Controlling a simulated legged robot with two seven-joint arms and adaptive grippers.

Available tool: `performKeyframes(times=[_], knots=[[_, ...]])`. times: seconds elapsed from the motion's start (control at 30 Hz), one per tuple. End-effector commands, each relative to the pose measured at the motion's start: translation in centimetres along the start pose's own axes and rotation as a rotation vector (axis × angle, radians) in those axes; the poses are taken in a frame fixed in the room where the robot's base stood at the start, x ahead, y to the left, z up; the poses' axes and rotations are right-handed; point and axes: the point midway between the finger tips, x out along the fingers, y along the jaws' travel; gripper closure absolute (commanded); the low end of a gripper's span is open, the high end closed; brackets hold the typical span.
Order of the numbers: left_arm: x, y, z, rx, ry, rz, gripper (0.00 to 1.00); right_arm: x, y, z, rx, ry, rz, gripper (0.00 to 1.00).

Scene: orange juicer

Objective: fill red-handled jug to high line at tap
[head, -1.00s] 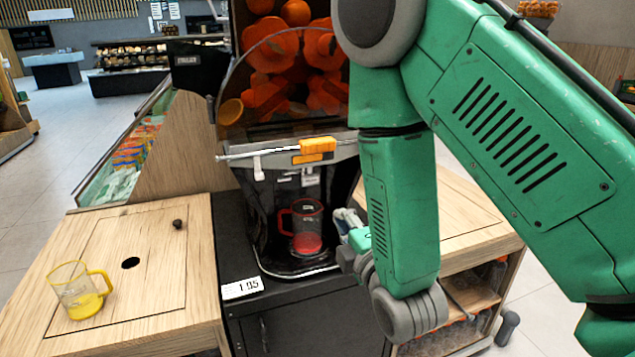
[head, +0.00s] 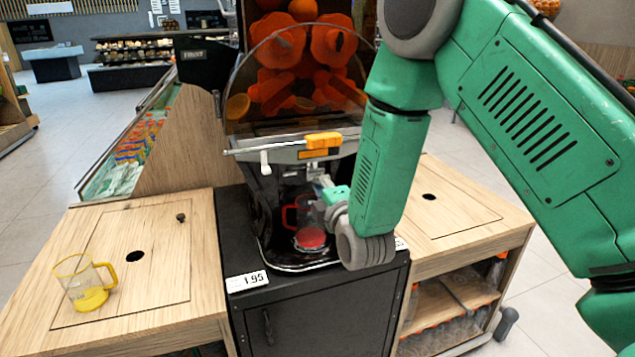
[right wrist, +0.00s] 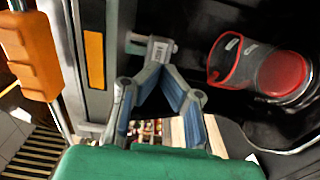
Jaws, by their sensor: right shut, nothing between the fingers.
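The clear red-handled jug (head: 306,222) stands upright on the juicer's black drip tray, below the tap, with red showing low inside it. In the right wrist view the jug (right wrist: 240,66) lies to the right of my gripper, apart from it. The grey tap (right wrist: 157,47) with a small label is just beyond my fingertips; whether they touch it I cannot tell. My right gripper (head: 323,184) is shut and empty, in front of the tap and above the jug's right side. Its blue-padded fingers meet at the tips in the right wrist view (right wrist: 154,70). My left gripper is out of view.
A yellow-handled jug (head: 87,283) with some yellow in it stands on the left wooden counter (head: 170,225). A price label (head: 246,281) is at the cabinet's front edge. The right counter (head: 455,205) is clear.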

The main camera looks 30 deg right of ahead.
Motion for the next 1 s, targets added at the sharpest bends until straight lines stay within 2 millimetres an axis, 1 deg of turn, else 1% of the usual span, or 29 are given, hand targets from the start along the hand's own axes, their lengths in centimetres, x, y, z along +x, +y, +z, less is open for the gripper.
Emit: performKeyframes(times=[0.03, 0.1, 0.2, 0.6, 0.67, 0.9, 1.0], knots=[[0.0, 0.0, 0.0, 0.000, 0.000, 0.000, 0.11, 0.7, -0.1, 0.2, 0.004, -0.002, 0.000, 1.00], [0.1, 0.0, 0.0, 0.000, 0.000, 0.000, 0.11, 1.3, -0.1, 0.3, 0.005, -0.001, 0.000, 1.00], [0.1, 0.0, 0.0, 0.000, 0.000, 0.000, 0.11, 1.8, -0.2, 0.3, 0.004, -0.001, -0.002, 1.00], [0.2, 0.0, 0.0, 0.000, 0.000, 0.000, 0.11, 1.9, -0.2, 0.2, 0.001, -0.001, 0.004, 1.00], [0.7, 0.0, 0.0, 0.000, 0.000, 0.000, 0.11, 2.0, -0.4, 0.1, -0.001, 0.000, 0.020, 1.00], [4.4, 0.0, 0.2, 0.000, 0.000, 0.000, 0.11, 2.7, -1.4, 0.1, -0.001, 0.000, 0.165, 1.00], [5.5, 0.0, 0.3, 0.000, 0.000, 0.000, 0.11, 2.9, -1.4, 0.2, -0.001, 0.001, 0.221, 1.00]])
